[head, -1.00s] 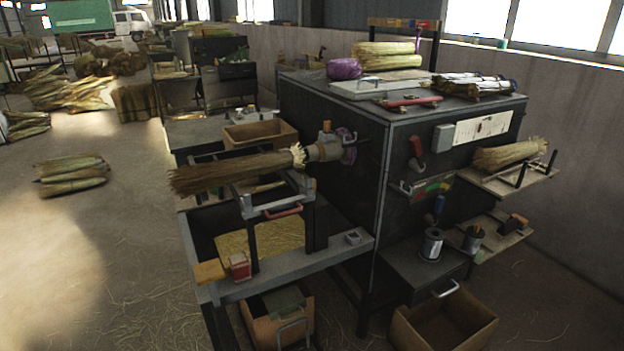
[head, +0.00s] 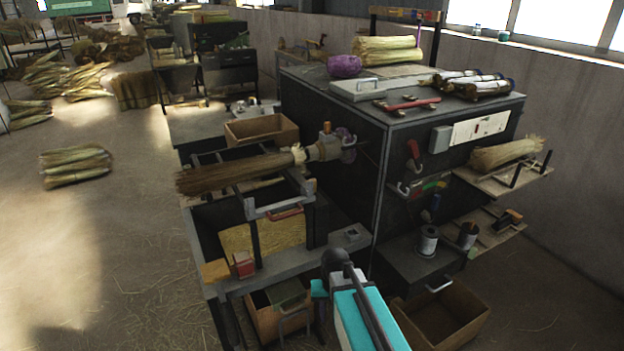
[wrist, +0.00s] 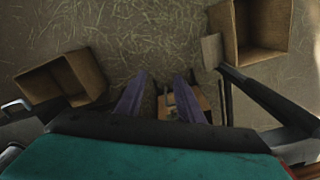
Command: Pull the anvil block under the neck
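A straw broom (head: 235,173) lies level, its pale bound neck (head: 299,155) at the holder on the dark machine's side. Below the neck stands a grey bracket with a crossbar and a red handle (head: 286,214); I cannot tell for certain if this is the anvil block. My gripper (wrist: 158,95) shows in the wrist view with its two fingers apart and nothing between them, over the floor and boxes. In the head view my teal arm rises at the bottom centre, in front of and below the bracket; its fingertips are not clear there.
The grey bench frame (head: 225,287) holds a red block (head: 243,264) at its front corner. The dark machine (head: 335,130) stands to the right. Open boxes sit low at left (head: 262,321) and right (head: 462,318).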

